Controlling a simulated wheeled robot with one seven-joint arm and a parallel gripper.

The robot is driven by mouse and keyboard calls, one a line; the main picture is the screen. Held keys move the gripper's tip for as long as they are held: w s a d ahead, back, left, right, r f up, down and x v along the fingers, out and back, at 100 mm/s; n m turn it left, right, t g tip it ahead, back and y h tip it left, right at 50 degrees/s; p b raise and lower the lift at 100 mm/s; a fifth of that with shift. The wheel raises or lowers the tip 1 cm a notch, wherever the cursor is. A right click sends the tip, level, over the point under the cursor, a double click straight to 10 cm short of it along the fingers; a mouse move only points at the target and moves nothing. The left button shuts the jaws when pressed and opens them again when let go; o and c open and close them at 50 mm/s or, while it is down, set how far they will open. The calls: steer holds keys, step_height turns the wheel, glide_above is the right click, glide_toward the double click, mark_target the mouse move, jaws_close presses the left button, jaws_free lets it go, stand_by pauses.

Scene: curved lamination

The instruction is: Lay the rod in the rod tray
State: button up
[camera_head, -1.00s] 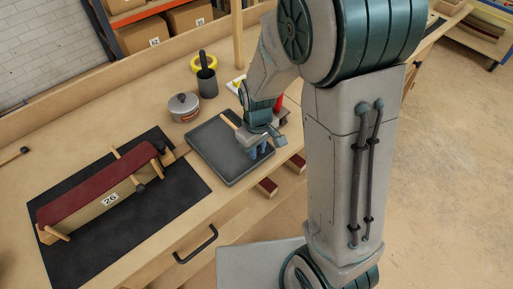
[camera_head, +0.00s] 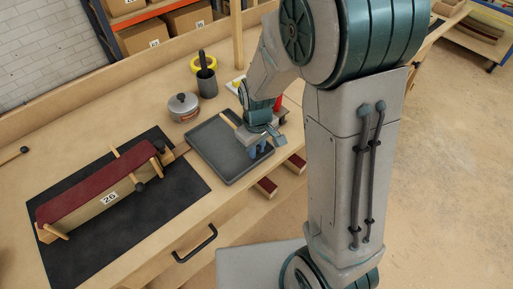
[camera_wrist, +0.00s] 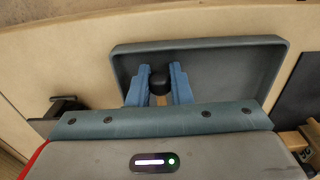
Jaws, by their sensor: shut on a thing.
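My gripper (camera_head: 258,150) is over the right part of the grey rod tray (camera_head: 228,178), with its blue fingers pointing down. In the wrist view my gripper (camera_wrist: 159,72) is shut on the rod (camera_wrist: 160,99), whose black knob (camera_wrist: 159,79) shows between the fingertips. A pale wooden end of the rod (camera_head: 228,120) sticks out to the upper left of my gripper in the head view. The wrist view shows the shallow tray (camera_wrist: 283,52) behind the knob. I cannot tell whether the rod touches the tray floor. My wrist hides the rod's middle.
Left of the tray, a maroon-topped curved form (camera_head: 95,195) with wooden clamping rods lies on a black mat (camera_head: 185,205). A lidded pot (camera_head: 183,107), a dark cup with a handle (camera_head: 207,83) and a yellow ring (camera_head: 203,63) stand behind the tray.

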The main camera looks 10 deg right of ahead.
steer(key=o, duration=0.6)
steer(key=shift+s+d+f, duration=0.25)
steer(key=shift+s+f, duration=0.3)
steer(key=shift+f, duration=0.2)
steer(key=shift+o, duration=1.1)
steer(key=shift+w+d+f, duration=0.1)
steer(key=shift+a, duration=0.2)
steer(key=shift+c, duration=1.2)
steer(key=shift+w+a+r+g+p, duration=0.1)
steer(key=shift+r+g+p, duration=0.2)
steer(key=shift+r+p, duration=0.3)
steer(key=shift+o, duration=1.1)
steer(key=r+p, duration=0.1)
steer(key=r, duration=0.1)
steer(key=r+p, duration=0.3)
steer(key=r, duration=0.1)
steer(key=shift+w+r, duration=0.15)
steer(key=shift+w, duration=0.1)
